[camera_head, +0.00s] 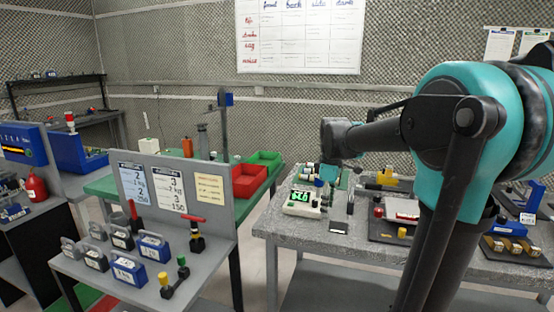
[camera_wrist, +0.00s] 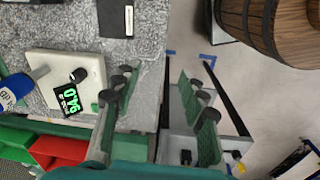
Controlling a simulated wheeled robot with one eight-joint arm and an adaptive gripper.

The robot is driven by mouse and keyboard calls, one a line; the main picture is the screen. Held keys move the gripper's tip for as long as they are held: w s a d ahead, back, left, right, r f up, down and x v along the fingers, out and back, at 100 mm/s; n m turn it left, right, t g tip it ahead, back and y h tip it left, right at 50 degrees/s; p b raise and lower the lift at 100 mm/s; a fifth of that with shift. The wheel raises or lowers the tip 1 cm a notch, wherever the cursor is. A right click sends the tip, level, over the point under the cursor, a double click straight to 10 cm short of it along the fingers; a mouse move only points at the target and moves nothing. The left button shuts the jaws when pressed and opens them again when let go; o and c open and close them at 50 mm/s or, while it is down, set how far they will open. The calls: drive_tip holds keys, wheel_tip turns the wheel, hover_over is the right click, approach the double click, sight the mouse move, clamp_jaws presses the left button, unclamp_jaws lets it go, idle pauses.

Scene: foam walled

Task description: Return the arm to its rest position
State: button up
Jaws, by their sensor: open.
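My arm (camera_head: 440,140) is teal and black. In the head view it rises at the right and reaches left over the grey speckled table (camera_head: 335,240). My gripper (camera_head: 340,188) hangs down at its end, close to the white display device (camera_head: 301,203), and is partly hard to make out. In the wrist view my gripper (camera_wrist: 160,84) has its two green-padded fingers wide apart with nothing between them. The white device with green digits (camera_wrist: 67,92) lies left of the fingers there. I cannot tell the exact height of the fingers above the table.
The table's right side holds dark trays (camera_head: 400,220) with small parts. A green table with a red bin (camera_head: 249,180) and a green bin (camera_head: 264,160) stands left of it. A grey rack with weights (camera_head: 125,270) stands front left. A wooden barrel (camera_wrist: 278,30) shows in the wrist view.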

drive_tip(key=s+d+f+m+t, duration=0.3)
drive_tip(key=s+f+m, duration=1)
drive_tip(key=s+f, duration=0.5)
drive_tip(key=shift+s+f, duration=0.15)
drive_tip(key=shift+s, duration=0.35)
idle(1.9)
